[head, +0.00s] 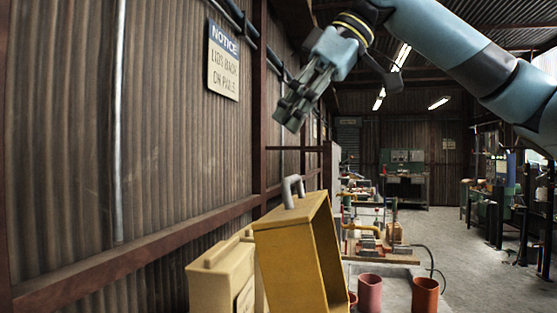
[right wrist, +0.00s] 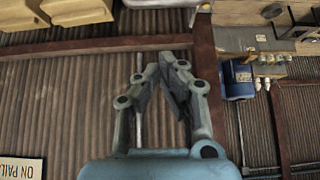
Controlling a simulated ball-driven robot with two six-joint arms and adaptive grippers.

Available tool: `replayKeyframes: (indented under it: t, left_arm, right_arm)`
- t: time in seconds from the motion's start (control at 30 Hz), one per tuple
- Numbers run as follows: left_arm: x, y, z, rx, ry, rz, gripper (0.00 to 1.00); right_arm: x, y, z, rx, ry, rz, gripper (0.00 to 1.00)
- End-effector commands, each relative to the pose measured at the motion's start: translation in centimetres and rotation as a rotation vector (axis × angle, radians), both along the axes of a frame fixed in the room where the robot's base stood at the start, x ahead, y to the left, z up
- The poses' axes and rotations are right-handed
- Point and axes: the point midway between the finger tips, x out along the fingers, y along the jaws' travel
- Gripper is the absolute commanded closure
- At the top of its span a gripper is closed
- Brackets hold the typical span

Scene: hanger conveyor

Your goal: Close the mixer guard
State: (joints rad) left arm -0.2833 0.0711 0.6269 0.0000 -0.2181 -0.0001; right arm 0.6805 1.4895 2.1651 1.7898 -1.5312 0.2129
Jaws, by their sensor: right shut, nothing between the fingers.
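The mixer guard (head: 285,250) is a yellow open-sided box with a grey handle (head: 293,190) on its top. It stands tilted at the lower middle of the head view, its hollow side facing right. Its bottom runs out of the picture. My right gripper (head: 287,118) is shut and empty, pointing down and left, above the handle in the picture and apart from it. Its fingers (right wrist: 159,65) also show in the right wrist view, with the corrugated wall behind them. My left gripper is not in view.
A cream box (head: 222,275) stands left of the guard, near the corrugated wall (head: 180,130). Red cups (head: 425,294) stand on a grey surface at right. A notice sign (head: 223,62) hangs on the wall. Open floor (head: 450,240) lies further right.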

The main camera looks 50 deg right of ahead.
Motion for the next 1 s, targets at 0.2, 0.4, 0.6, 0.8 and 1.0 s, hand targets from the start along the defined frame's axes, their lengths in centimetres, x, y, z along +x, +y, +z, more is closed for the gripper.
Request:
replayKeyframes:
  t: [0.2,0.4,0.6,0.8,1.0]
  left_arm:
    - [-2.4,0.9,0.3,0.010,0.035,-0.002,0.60]
    - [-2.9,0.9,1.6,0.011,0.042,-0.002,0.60]
    - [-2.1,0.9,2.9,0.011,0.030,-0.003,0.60]
    - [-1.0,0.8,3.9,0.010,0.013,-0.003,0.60]
    - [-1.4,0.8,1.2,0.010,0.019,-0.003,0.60]
  right_arm:
    - [0.6,0.4,-0.8,-0.002,0.000,0.001,1.00]
    - [2.5,1.5,-3.6,0.002,0.002,0.003,1.00]
    - [4.2,2.4,-6.1,0.003,0.001,0.002,1.00]
    - [5.3,3.0,-7.9,0.003,0.000,0.002,1.00]
    - [4.3,2.1,-8.3,-0.008,-0.004,-0.001,1.00]
